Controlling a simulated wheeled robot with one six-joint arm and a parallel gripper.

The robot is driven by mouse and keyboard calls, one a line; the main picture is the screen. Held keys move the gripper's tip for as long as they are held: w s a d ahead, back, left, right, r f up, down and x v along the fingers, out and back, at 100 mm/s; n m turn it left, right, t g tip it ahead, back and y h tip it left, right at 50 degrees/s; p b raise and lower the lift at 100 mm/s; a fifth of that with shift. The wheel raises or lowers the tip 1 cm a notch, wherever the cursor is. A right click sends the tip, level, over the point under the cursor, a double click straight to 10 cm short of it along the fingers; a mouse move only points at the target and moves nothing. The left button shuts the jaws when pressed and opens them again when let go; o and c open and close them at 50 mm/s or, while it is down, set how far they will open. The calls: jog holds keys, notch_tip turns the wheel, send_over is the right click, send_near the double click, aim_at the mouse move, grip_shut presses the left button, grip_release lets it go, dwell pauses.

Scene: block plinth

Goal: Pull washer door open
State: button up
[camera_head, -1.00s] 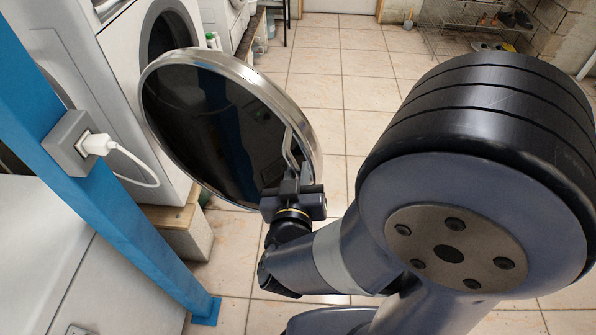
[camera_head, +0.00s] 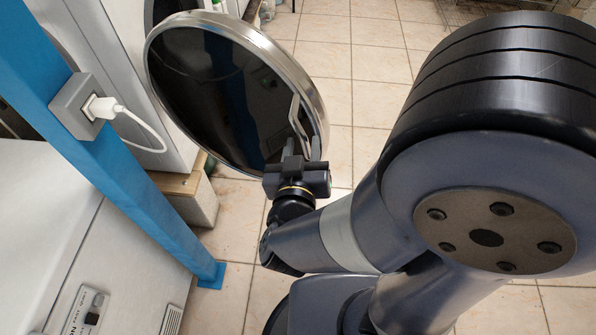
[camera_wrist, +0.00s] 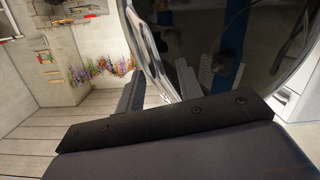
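The washer door (camera_head: 215,100) is a round dark glass disc with a shiny metal rim. It stands swung out from the white washer body (camera_head: 120,50), of which only part shows. A metal bar handle (camera_head: 298,122) is on the door's right side. My gripper (camera_head: 292,160) is at the door's lower right edge, just below the handle. In the wrist view the two fingers (camera_wrist: 160,90) stand apart, with the door's rim (camera_wrist: 150,50) seen between them. Whether the fingers press on the rim or handle is hard to see.
A blue post (camera_head: 130,160) with a grey socket (camera_head: 78,105) and white plug stands at the left, near the door. A white appliance (camera_head: 40,220) fills the lower left.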

jog(key=s+r+p, duration=0.1)
jog(key=s, duration=0.7)
jog(key=shift+s+a, duration=0.2)
jog(key=shift+a, duration=0.15)
jog(key=shift+r, duration=0.1)
jog(key=shift+w, duration=0.15)
jog(key=shift+w+d+f+b, duration=0.15)
jog(key=shift+w+f+b, duration=0.1)
jog(key=shift+w, duration=1.3)
jog(key=shift+w+d+f+b, duration=0.15)
jog(key=shift+w+f+b, duration=0.05)
jog(key=shift+w, duration=1.4)
jog(key=shift+w+d+f+b, duration=0.15)
jog(key=shift+w+f+b, duration=0.1)
jog(key=shift+w, duration=1.75)
